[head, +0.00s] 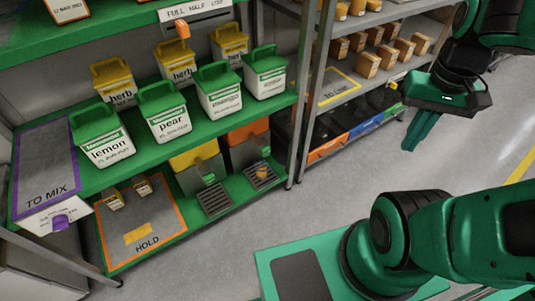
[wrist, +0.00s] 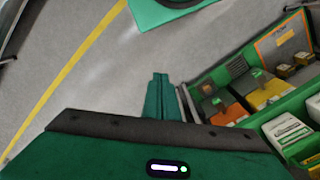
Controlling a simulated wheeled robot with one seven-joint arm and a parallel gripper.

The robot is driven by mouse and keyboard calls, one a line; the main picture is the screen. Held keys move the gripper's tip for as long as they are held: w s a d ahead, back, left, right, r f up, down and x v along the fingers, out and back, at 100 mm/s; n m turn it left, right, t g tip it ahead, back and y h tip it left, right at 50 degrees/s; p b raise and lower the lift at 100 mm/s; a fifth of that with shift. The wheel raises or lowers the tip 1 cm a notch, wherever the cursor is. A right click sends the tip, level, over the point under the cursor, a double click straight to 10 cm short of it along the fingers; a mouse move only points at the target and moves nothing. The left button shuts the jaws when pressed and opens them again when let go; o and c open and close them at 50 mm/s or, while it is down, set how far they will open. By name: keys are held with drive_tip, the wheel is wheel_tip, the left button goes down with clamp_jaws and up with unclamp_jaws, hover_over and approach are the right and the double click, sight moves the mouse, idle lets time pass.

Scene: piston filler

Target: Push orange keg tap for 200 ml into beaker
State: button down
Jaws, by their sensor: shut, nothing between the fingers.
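The orange keg (head: 248,138) stands at the right end of the lower green shelf, with a grey front. A small orange part (head: 263,171) shows low at its front, over a dark slotted drip tray (head: 263,181); I cannot tell whether it is the tap or something else. No beaker can be made out. In the wrist view the orange keg (wrist: 229,115) is right of the fingers. My gripper (head: 418,142) is shut and empty, high over the floor, well to the right of the keg and apart from everything. Its closed fingers (wrist: 158,78) also show in the wrist view.
A yellow keg (head: 196,155) with a green tap stands left of the orange one. Lidded tubs, including lemon (head: 108,150) and pear (head: 172,124), fill the shelf above. A rack post (head: 298,100) stands right of the orange keg. The floor (head: 330,185) in front is clear.

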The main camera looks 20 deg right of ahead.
sight(266, 152)
drive_tip(key=w+f+n+t+y, duration=0.15)
drive_tip(key=w+f+n, duration=0.25)
drive_tip(key=w+f, duration=1.7)
drive_tip(key=w+a+f+m+t+y, duration=0.1)
drive_tip(key=w+a+f, duration=0.3)
drive_tip(key=f, duration=0.6)
drive_tip(key=w+a+f+m+t+y, duration=0.2)
drive_tip(key=a+f, duration=0.4)
drive_tip(key=f, duration=0.4)
drive_tip(key=w+a+f+m+t+y, duration=0.2)
drive_tip(key=w+a+f, duration=0.3)
drive_tip(key=f, duration=0.5)
drive_tip(key=shift+w+a+f+t, duration=0.15)
drive_tip(key=shift+w+f+t, duration=0.05)
drive_tip(key=shift+w+t, duration=0.3)
drive_tip(key=shift+w, duration=0.15)
drive_tip(key=w+a, duration=0.2)
drive_tip(key=w, duration=0.6)
drive_tip(key=shift+a, duration=0.4)
drive_tip(key=shift+w, duration=0.2)
drive_tip(key=shift+w+a, duration=0.1)
drive_tip(key=shift+w, duration=0.15)
